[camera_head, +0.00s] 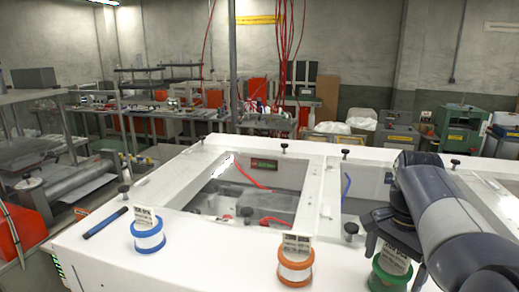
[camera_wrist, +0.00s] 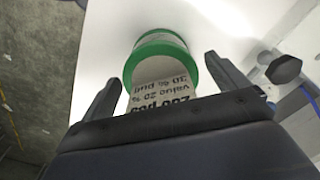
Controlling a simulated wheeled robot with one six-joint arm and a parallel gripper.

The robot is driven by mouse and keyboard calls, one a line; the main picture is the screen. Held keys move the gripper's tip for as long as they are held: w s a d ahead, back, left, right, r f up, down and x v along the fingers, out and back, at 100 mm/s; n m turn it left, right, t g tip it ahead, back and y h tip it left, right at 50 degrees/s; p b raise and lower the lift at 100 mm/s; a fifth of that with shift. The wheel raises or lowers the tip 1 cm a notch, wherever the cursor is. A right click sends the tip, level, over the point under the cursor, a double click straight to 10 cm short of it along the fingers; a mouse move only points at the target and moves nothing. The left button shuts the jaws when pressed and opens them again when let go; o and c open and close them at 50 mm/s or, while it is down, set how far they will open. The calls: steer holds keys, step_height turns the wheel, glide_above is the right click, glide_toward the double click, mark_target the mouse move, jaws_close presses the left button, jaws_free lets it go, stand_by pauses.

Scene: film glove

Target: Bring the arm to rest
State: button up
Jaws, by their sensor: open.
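My gripper (camera_wrist: 163,70) is open, with one dark finger on each side of a green-rimmed spool (camera_wrist: 160,45) in the wrist view. Light shows between the fingers and the spool, so they do not look shut on it. The spool carries a white printed label (camera_wrist: 160,85) that reaches toward the gripper's palm. In the head view my arm (camera_head: 450,215) reaches in from the right, bent down over the same green spool (camera_head: 388,278), and partly hides it. The fingertips' height against the spool is hard to tell.
An orange spool (camera_head: 296,268) and a blue spool (camera_head: 148,236) stand left along the white cabinet's (camera_head: 220,255) front edge. A blue pen (camera_head: 104,222) lies at the left. Black knobs (camera_head: 351,229) stick up around the cabinet's window (camera_head: 240,190). The top between the spools is clear.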

steer(key=shift+r, duration=1.55)
